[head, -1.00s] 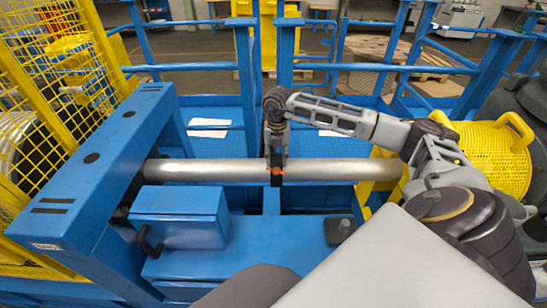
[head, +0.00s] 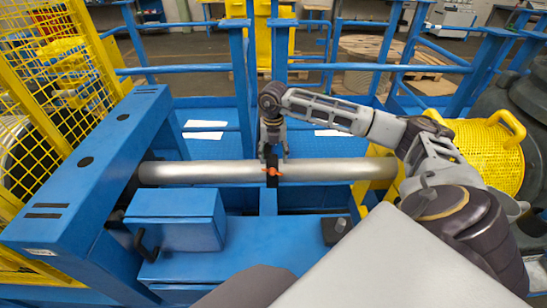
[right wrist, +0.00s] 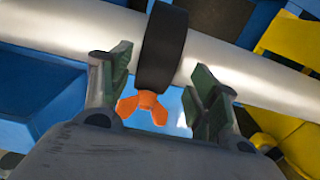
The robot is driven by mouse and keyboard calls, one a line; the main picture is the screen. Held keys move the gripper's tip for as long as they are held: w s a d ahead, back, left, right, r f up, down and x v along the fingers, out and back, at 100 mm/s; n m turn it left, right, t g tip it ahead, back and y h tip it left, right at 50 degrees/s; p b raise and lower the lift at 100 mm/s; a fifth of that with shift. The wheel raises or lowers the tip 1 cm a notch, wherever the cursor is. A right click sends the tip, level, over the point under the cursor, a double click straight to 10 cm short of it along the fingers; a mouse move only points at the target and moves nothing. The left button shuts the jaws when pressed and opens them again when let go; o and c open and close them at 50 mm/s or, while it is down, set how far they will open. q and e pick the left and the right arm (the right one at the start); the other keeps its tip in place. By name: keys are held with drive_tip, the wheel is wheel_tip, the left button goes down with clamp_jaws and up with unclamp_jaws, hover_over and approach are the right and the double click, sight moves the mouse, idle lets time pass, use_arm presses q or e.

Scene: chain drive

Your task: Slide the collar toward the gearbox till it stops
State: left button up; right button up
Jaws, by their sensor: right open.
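A black collar (head: 272,173) with an orange wing screw sits around the silver shaft, near its middle in the head view. My right gripper (head: 274,152) is above the collar at the shaft's far side. In the right wrist view its open fingers (right wrist: 165,80) stand on either side of the collar (right wrist: 162,45), with small gaps to it. The orange wing screw (right wrist: 150,106) points toward the palm between the fingers. Which housing is the gearbox is not clear. My left gripper is not in view.
The silver shaft (head: 210,171) runs from a blue beam (head: 105,150) at left to a yellow bracket (head: 388,188) at right. A blue box (head: 177,218) stands in front of its left part. Blue railings rise behind. The shaft is bare on both sides of the collar.

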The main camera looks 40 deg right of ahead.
wheel_tip(320, 180, up, 10)
drive_tip(key=shift+r, duration=0.25)
idle(0.3)
drive_tip(key=shift+s, duration=0.1)
idle(0.6)
